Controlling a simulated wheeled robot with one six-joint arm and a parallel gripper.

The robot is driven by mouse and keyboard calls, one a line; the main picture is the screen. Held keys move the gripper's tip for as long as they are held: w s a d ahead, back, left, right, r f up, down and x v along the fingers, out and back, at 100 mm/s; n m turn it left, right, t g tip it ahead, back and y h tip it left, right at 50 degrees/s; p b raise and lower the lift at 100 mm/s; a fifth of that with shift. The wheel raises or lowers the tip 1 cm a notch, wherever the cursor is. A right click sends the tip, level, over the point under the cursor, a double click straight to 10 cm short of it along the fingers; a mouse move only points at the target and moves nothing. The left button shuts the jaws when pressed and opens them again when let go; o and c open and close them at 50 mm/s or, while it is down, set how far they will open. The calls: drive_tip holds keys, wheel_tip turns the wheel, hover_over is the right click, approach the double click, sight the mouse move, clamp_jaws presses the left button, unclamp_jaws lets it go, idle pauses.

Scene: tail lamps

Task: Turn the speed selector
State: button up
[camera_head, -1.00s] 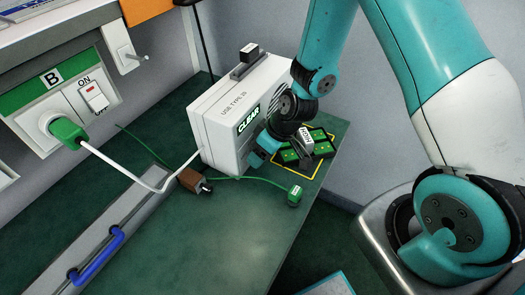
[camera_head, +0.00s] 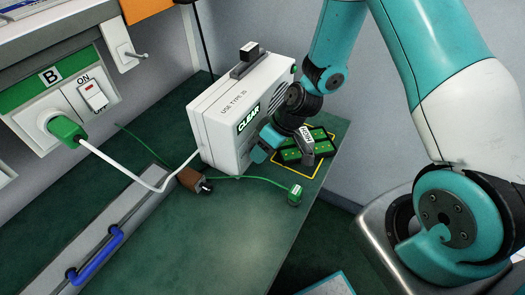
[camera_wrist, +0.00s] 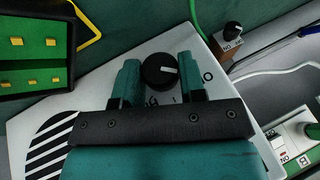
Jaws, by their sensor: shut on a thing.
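The speed selector (camera_wrist: 157,72) is a round black knob with a white pointer mark, on the white face of a box (camera_wrist: 220,110). The pointer mark points toward the right in the wrist view, roughly toward a printed O. My gripper (camera_wrist: 158,66) has one teal finger on each side of the knob and is shut on it. In the head view, my gripper (camera_head: 264,148) is at the box's (camera_head: 215,138) right-hand face. The selector is hidden there by my gripper.
A tray with green pads (camera_head: 318,150) lies within a yellow outline right of the box. A brown block with a black knob (camera_head: 190,180), a green plug (camera_head: 295,195) and cables lie on the green bench (camera_head: 215,245). The front of the bench is clear.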

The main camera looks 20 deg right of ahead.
drive_tip(key=g+y, duration=0.1)
drive_tip(key=y+b, duration=0.1)
drive_tip(key=y, duration=0.1)
drive_tip(key=m+g+y+b, duration=0.1)
drive_tip(key=shift+w+d+f+g+y, duration=0.2)
drive_tip(key=shift+d+f+g+y, duration=0.1)
drive_tip(key=shift+f, duration=0.05)
drive_tip(key=shift+m+g+y+b, duration=0.7)
drive_tip(key=shift+g+y+b, duration=0.25)
drive_tip(key=shift+y, duration=0.85)
drive_tip(key=o, duration=0.9)
drive_tip(key=shift+r, duration=0.1)
drive_tip(key=shift+r+p, duration=1.6)
drive_tip(key=shift+r, duration=8.35)
